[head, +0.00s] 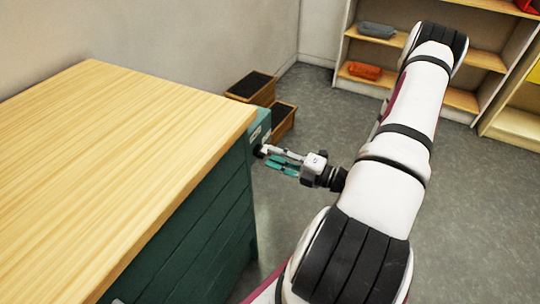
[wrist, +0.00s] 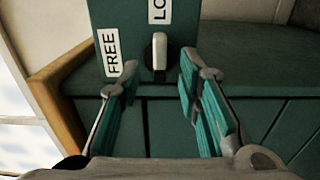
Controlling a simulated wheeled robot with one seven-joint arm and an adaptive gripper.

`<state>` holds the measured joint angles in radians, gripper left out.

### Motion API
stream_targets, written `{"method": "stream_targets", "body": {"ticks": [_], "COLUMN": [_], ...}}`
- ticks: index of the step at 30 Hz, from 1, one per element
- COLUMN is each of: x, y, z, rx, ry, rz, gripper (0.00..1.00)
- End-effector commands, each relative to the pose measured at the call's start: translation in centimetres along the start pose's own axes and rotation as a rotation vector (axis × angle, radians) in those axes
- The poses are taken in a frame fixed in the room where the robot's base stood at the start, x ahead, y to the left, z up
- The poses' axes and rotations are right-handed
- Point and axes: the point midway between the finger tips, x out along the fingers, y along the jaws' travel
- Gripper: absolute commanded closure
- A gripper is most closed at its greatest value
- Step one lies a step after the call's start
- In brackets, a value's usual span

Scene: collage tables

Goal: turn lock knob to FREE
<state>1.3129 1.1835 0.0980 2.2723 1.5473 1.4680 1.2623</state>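The lock knob (wrist: 159,56) is a black disc with a pale upright bar, on a green panel in the wrist view. A FREE label (wrist: 111,52) is left of it, and a partly cut-off label starting "LO" (wrist: 158,10) is above it. The knob's bar points up toward the "LO" label. My gripper (wrist: 158,78) is open, with one teal-padded finger on each side below the knob, and nothing between them. In the head view my gripper (head: 267,155) reaches to the green cabinet's (head: 205,235) end near the dark knob, which is mostly hidden there.
A wooden tabletop (head: 110,150) covers the cabinet, its edge close to my gripper. Wooden steps (head: 252,87) with dark treads stand behind. Shelves (head: 487,60) with a grey item (head: 377,29) and an orange item (head: 365,70) stand at the back. Grey floor (head: 465,220) is clear at right.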

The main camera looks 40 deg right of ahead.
Motion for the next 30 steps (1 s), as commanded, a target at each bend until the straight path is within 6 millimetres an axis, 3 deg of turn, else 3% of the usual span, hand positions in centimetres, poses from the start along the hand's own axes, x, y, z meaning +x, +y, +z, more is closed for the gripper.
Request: {"method": "stream_targets", "body": {"ticks": [6, 16, 20, 30], "x": [1.9, 2.2, 2.2, 2.1], "y": [0.0, 0.0, 0.0, 0.0], "z": [0.0, 0.0, 0.0, 0.0], "rx": [-0.001, -0.001, -0.001, -0.013], "ry": [0.0, 0.0, 0.0, -0.001], "rz": [0.0, 0.0, 0.0, 0.0], "gripper": [0.68, 0.68, 0.98, 1.0]}}
